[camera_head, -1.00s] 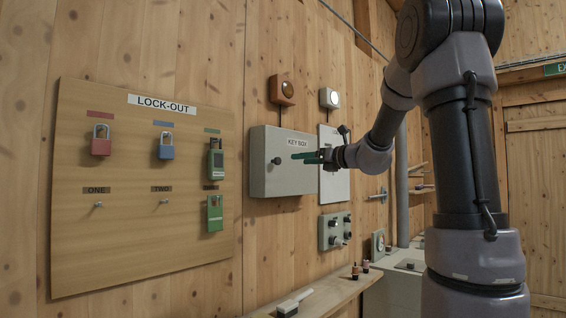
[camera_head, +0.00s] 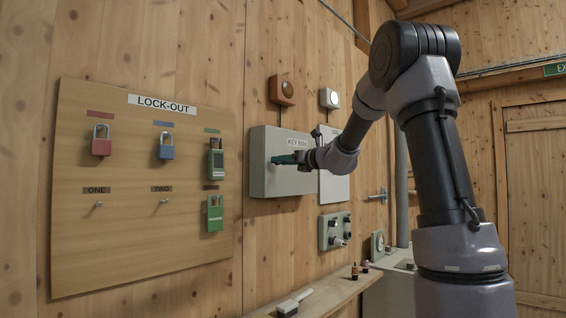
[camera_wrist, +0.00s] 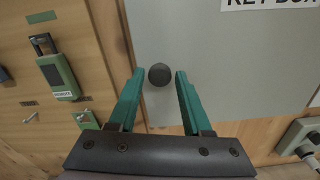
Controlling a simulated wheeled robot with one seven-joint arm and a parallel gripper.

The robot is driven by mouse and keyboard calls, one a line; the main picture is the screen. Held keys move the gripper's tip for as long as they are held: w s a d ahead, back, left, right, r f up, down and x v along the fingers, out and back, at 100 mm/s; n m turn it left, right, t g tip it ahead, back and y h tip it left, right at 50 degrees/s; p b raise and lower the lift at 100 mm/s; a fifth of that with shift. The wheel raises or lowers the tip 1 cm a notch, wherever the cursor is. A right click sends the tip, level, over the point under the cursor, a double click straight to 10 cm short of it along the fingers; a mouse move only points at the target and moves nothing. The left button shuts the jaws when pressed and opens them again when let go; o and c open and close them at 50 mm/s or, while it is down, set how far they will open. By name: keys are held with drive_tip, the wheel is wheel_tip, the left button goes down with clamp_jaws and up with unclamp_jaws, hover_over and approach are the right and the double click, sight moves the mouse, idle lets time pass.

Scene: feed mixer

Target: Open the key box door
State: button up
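The key box (camera_head: 262,180) is a grey box on the wooden wall with a "KEY BOX" label, and its door is closed. Its dark round knob (camera_wrist: 159,75) sits near the door's left edge in the wrist view. My gripper (camera_wrist: 160,75) is open, with its green fingers on either side of the knob and a gap to each. In the head view my gripper (camera_head: 284,160) is at the box front and hides the knob. Whether the fingertips reach past the knob is hard to tell.
A lock-out board (camera_head: 130,255) with padlocks and green tags hangs left of the box. A grey control panel (camera_head: 324,236) is mounted below right. A wooden shelf (camera_head: 340,290) with small items runs beneath. Room in front of the box is free.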

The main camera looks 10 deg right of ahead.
clamp_jaws()
idle(1.2)
